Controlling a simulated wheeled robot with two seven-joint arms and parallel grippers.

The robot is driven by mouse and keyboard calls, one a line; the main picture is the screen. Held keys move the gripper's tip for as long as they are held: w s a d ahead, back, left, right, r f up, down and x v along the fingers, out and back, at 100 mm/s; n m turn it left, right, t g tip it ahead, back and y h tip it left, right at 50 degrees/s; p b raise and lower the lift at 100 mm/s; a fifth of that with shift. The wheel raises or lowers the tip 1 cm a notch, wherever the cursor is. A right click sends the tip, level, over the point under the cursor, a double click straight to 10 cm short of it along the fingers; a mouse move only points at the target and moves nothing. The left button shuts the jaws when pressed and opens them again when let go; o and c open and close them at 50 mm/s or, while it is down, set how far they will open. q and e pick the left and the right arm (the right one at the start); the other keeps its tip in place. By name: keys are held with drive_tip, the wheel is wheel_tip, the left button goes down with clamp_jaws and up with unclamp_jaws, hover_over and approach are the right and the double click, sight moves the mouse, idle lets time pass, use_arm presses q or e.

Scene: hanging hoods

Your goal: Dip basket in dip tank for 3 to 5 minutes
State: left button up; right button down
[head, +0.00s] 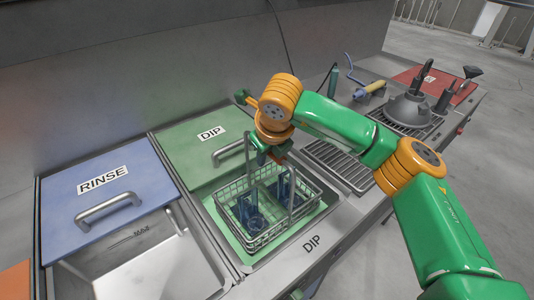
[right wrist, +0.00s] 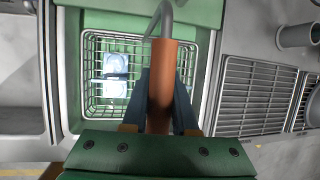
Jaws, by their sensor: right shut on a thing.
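The wire basket (head: 268,234) is at the opening of the dip tank (head: 226,232), over or in its green interior. I cannot tell how deep it sits. Dark blue parts (head: 250,212) stand inside the basket, and it also shows in the right wrist view (right wrist: 86,72). My right gripper (head: 272,157) is above the basket, shut on its orange handle grip (right wrist: 160,80). A grey bent handle rod (right wrist: 160,17) rises from that grip. The green DIP lid (head: 185,158) is open behind the tank. My left gripper is not in view.
The blue RINSE lid (head: 95,215) stands behind the steel rinse basin (head: 140,265) on the left. A slatted drain rack (head: 345,165) lies right of the dip tank. Farther right are a grey funnel-like part (head: 408,108) and a red lid (head: 430,82).

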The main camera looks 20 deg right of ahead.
sight(266, 197)
wheel_tip(266, 197, down, 14)
drive_tip(key=b, duration=1.2)
drive_tip(key=shift+r, duration=0.1)
idle(2.4)
wheel_tip(266, 197, up, 23)
drive_tip(key=p, duration=1.7)
drive_tip(key=shift+f, duration=0.2)
